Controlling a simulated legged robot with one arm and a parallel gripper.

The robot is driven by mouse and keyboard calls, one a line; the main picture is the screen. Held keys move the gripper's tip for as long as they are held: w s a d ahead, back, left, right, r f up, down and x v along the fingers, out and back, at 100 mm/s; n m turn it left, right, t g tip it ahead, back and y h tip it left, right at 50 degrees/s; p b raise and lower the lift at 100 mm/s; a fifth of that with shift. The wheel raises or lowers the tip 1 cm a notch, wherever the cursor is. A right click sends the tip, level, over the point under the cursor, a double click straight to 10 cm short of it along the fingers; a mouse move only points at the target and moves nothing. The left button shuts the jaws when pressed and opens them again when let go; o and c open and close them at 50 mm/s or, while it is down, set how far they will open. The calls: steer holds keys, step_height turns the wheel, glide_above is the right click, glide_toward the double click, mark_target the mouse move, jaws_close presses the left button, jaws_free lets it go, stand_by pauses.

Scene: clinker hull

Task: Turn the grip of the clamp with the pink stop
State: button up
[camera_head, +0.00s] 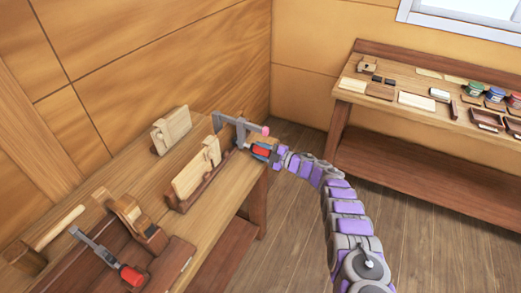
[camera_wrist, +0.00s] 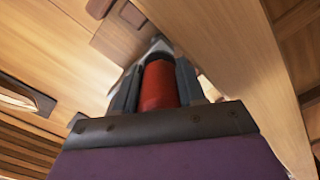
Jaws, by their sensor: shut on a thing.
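The clamp (camera_head: 238,124) with the pink stop (camera_head: 265,130) is fixed at the far right end of the left workbench. Its grey bar runs toward the pink stop. Its red grip (camera_head: 261,151) shows below the bar in the head view. My gripper (camera_head: 263,154) reaches it from the right and is shut on the red grip. In the wrist view the red grip (camera_wrist: 159,85) stands between the two dark fingers of my gripper (camera_wrist: 155,88). The fingertips and the clamp's screw are partly hidden there.
A second clamp with a red grip (camera_head: 132,275) lies at the near left of the workbench (camera_head: 215,225). Wooden blocks (camera_head: 171,130) and a wooden plane (camera_head: 137,218) stand along it. Another bench (camera_head: 400,118) with jars and wood pieces is at the right. Floor between them is clear.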

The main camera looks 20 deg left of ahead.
steer(key=n+p, duration=0.1)
steer(key=n, duration=0.3)
steer(key=shift+n+p, duration=0.3)
steer(key=shift+p, duration=0.1)
steer(key=n+p, duration=0.1)
steer(key=n, duration=0.2)
steer(key=shift+r+n, duration=0.1)
steer(key=shift+n, duration=0.2)
steer(key=n, duration=0.4)
steer(key=shift+r, duration=0.1)
steer(key=shift+n, duration=1.7)
steer(key=shift+r, duration=0.1)
steer(key=shift+a, duration=0.1)
